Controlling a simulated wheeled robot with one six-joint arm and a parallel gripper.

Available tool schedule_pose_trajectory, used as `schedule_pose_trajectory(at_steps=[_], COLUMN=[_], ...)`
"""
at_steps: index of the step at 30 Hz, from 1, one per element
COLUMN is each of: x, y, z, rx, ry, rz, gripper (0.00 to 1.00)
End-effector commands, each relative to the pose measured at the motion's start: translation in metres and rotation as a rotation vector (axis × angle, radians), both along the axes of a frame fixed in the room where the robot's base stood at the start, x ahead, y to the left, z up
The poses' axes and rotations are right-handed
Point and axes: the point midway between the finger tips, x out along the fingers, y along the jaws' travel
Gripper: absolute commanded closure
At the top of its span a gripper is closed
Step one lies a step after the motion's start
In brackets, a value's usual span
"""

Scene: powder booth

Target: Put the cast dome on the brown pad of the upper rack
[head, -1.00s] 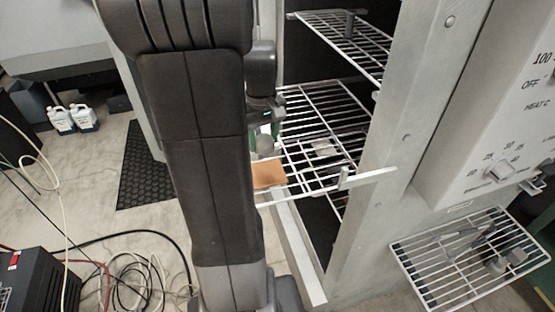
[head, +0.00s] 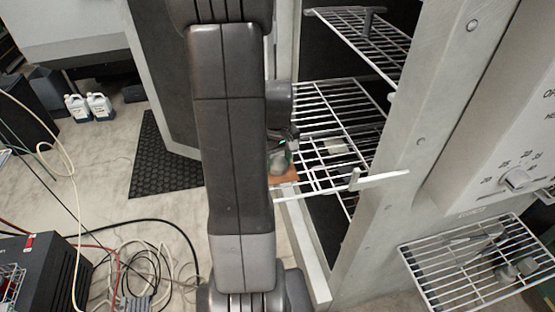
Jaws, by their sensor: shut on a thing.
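My gripper (head: 284,150) is partly hidden behind my own arm, at the left edge of a pulled-out wire rack (head: 335,115). It is shut on the cast dome (head: 279,163), a small grey rounded piece. The brown pad (head: 287,179) lies on the front left part of this rack. The dome shows directly over the pad, hiding part of it. I cannot tell whether the dome touches the pad or hangs just above it. My arm hides the pad's left side.
Another wire rack (head: 372,42) is higher in the oven, with a dark piece on it. A pale flat piece (head: 334,146) lies on the pad's rack. The oven's front post (head: 420,140) stands close on the right. A side rack (head: 470,265) holds grey parts.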

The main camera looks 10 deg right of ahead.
Motion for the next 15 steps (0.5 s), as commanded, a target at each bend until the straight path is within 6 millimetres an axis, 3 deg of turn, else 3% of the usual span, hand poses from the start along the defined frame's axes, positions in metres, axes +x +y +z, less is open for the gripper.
schedule_pose_trajectory(at_steps=[5, 6, 9, 15], x=[0.0001, 0.0001, 0.0, 0.0], y=[-0.0001, 0.0, 0.0, 0.0], z=[-0.0042, -0.0031, -0.0027, -0.0026], rx=[0.0, 0.0, 0.0, 0.0], ry=[0.0, 0.0, 0.0, 0.0], rz=[0.0, 0.0, 0.0, 0.0], gripper=[0.79, 0.45, 0.3, 0.3])
